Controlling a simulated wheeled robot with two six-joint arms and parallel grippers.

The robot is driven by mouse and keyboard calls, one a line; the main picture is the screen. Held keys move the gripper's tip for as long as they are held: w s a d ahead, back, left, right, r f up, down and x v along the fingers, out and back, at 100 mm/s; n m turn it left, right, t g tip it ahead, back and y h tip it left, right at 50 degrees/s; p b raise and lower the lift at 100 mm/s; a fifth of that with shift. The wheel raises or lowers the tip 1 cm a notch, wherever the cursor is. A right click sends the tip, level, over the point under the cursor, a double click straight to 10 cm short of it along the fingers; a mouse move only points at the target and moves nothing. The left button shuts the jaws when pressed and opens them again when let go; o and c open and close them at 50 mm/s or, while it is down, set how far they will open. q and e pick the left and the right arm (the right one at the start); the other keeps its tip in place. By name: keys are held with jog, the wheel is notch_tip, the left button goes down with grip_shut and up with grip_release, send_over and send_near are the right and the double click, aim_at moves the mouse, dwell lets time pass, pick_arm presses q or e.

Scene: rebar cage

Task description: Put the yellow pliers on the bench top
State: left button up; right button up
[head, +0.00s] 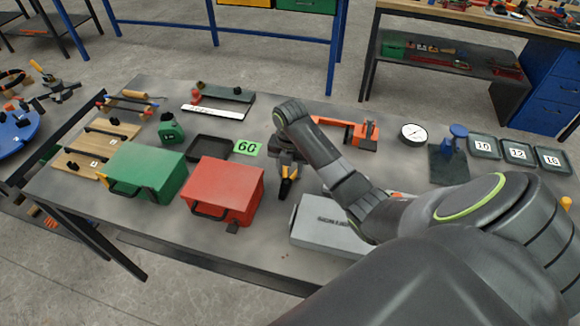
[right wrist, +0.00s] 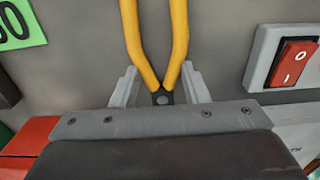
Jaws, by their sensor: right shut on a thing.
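The yellow pliers (head: 286,188) are in my right gripper (head: 285,162), over the bench top between the red box and the grey case in the head view. In the right wrist view, the yellow handles (right wrist: 178,35) reach away from the gripper. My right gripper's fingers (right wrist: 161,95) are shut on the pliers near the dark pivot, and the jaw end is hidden. Whether the handles touch the bench is hard to tell. The grey bench top (head: 262,252) lies beneath. My left gripper is not in view.
A red box (head: 222,186) and a green box (head: 146,170) stand to the left. A grey case (head: 325,225) with a red switch (right wrist: 294,62) lies right of the pliers. A green 60 card (head: 248,147) and a dark tray (head: 208,148) lie behind the boxes.

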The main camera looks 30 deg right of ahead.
jog(key=o, duration=1.1)
jog(key=shift+f, duration=0.1)
notch_tip(320, 180, up, 5)
jog(key=shift+w+r+b, duration=0.1)
jog(key=shift+r+b, duration=0.05)
jog(key=shift+b, duration=0.45)
jog(key=shift+r+p, duration=3.55)
jog(key=shift+p, duration=0.15)
